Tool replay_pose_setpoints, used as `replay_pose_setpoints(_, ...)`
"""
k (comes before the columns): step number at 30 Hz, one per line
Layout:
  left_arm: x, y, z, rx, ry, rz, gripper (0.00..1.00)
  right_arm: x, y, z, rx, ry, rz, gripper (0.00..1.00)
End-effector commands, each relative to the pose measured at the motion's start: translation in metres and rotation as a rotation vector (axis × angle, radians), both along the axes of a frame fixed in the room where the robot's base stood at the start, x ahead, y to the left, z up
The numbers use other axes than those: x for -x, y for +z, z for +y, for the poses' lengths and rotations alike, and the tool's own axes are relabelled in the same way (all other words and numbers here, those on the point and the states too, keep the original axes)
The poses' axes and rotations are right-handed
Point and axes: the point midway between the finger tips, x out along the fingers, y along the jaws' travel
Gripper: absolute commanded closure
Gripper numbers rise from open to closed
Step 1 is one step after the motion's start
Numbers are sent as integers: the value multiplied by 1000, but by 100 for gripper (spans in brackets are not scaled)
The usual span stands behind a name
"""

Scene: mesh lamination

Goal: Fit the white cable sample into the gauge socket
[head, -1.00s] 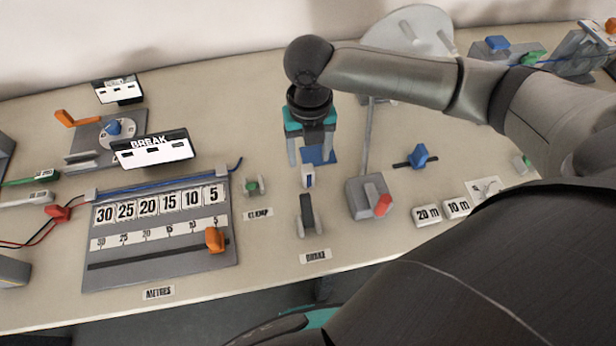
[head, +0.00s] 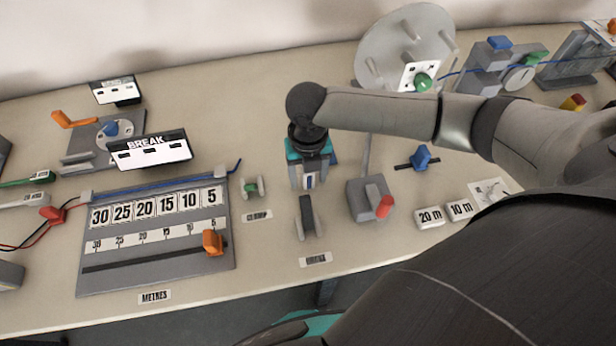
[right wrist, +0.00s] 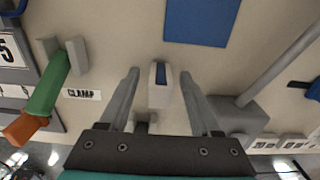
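A pale cable end with a white tag (head: 32,199) lies at the far left. I cannot tell for sure which part is the gauge socket. My left gripper is not in view.
A blue pad (right wrist: 200,18) lies behind the block. The green clamp piece (head: 254,187), a dark lever (head: 306,217) and a grey block with a red-tipped lever (head: 371,198) stand close by. The metres board (head: 155,262) is at left; 20 m and 10 m tiles (head: 430,217) are at right.

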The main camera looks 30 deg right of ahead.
Motion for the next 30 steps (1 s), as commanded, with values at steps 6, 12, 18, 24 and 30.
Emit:
replay_pose_setpoints(6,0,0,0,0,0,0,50,0,0,0,0,0,0,62)
replay_pose_setpoints(12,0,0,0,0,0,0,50,0,1,0,0,0,0,84)
replay_pose_setpoints(18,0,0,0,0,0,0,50,0,1,0,0,0,0,100)
replay_pose_setpoints(24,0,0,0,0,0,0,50,0,1,0,0,0,-1,100)
replay_pose_setpoints(30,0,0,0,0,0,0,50,0,1,0,0,0,-1,100)
